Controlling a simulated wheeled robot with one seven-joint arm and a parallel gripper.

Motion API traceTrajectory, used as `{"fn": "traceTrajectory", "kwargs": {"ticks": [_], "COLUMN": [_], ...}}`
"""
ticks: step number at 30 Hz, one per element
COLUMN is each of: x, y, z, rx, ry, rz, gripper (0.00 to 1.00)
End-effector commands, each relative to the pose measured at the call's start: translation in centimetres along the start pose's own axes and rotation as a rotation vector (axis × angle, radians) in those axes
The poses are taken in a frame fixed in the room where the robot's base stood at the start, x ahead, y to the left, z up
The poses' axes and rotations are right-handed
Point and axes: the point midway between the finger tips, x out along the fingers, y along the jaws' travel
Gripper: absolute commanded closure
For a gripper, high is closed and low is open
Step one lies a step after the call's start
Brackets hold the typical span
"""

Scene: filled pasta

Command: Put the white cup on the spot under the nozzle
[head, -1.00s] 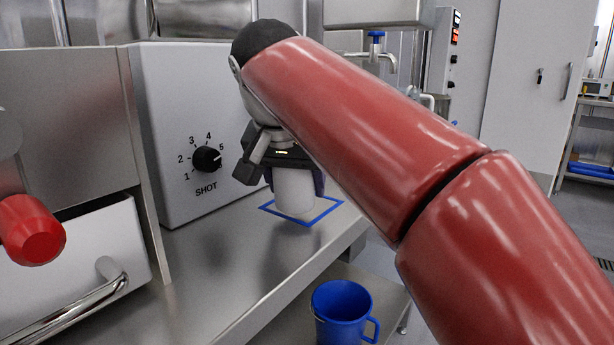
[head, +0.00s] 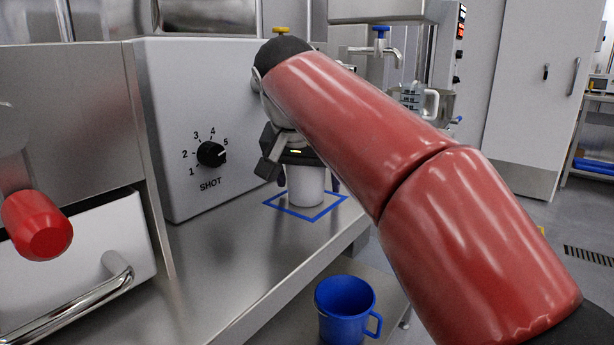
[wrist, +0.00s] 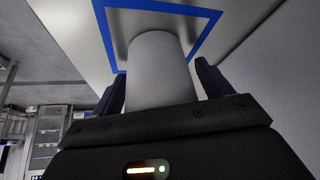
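The white cup (head: 305,186) stands upright on the steel counter, inside the blue square outline (head: 311,220). The wrist view also shows the cup (wrist: 160,75) with the blue outline (wrist: 112,50) around its base. My gripper (wrist: 163,85) has one finger on each side of the cup. Narrow gaps show between the fingers and the cup, so it looks open around it. In the head view my gripper (head: 307,178) sits over the upper part of the cup. The nozzle cannot be made out; my arm covers the area above the cup.
A machine with a SHOT dial (head: 211,154) stands left of the cup. A red handle (head: 37,224) and a drawer are at the far left. A blue mug (head: 345,310) is on a lower shelf. Taps (head: 381,50) are behind. The front counter is clear.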

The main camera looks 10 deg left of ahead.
Motion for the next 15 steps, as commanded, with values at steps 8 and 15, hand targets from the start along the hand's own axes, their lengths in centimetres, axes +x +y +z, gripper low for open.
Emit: {"fn": "traceTrajectory", "kwargs": {"ticks": [8, 15], "x": [-0.3, -3.9], "y": [0.0, -0.1], "z": [-0.2, -0.3], "rx": [0.000, 0.000], "ry": [0.000, 0.004], "rz": [0.000, -0.003], "gripper": [0.22, 0.22]}}
